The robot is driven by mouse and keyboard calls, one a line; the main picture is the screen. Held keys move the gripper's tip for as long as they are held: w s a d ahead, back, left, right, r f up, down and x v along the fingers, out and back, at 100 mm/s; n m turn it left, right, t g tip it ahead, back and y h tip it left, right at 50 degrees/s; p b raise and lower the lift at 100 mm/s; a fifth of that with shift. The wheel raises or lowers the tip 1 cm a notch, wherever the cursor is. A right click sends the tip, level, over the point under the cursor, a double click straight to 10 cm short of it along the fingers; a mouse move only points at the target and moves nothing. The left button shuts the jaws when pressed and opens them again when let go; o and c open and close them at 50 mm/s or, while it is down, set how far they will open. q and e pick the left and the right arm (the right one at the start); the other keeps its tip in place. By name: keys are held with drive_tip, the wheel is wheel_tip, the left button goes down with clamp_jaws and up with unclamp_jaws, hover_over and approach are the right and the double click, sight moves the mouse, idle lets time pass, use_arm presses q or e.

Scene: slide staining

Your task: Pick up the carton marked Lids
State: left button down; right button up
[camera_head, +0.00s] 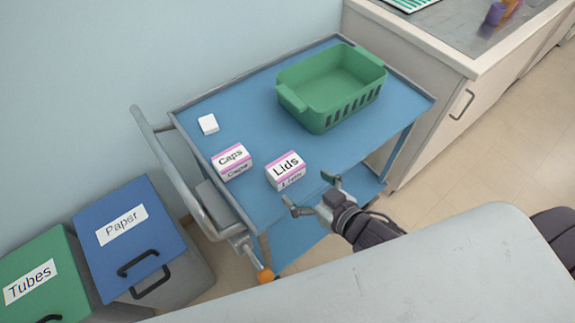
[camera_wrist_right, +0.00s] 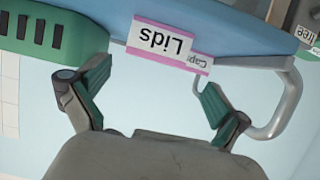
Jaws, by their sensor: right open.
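The carton marked Lids (camera_head: 286,170) is a small white box with pink edging, standing on the blue cart top (camera_head: 240,118) near its front edge. It also shows upside down in the right wrist view (camera_wrist_right: 160,42), beyond and between the fingertips. My right gripper (camera_head: 308,194) is open and empty, just off the cart's front edge and short of the carton, not touching it. Its two green-padded fingers show spread apart in the right wrist view (camera_wrist_right: 155,82). My left gripper is not in view.
A similar carton marked Caps (camera_head: 232,161) stands just left of the Lids carton. A green basket (camera_head: 318,112) sits at the back right and a small white block (camera_head: 208,124) at the left. Paper (camera_head: 128,237) and Tubes (camera_head: 42,272) bins stand left of the cart.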

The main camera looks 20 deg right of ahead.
sight(284, 170)
drive_tip(key=x, duration=0.6)
drive_tip(key=p+x, duration=0.1)
drive_tip(key=x, duration=0.3)
drive_tip(key=shift+d+f, duration=0.25)
drive_tip(key=c, duration=0.7)
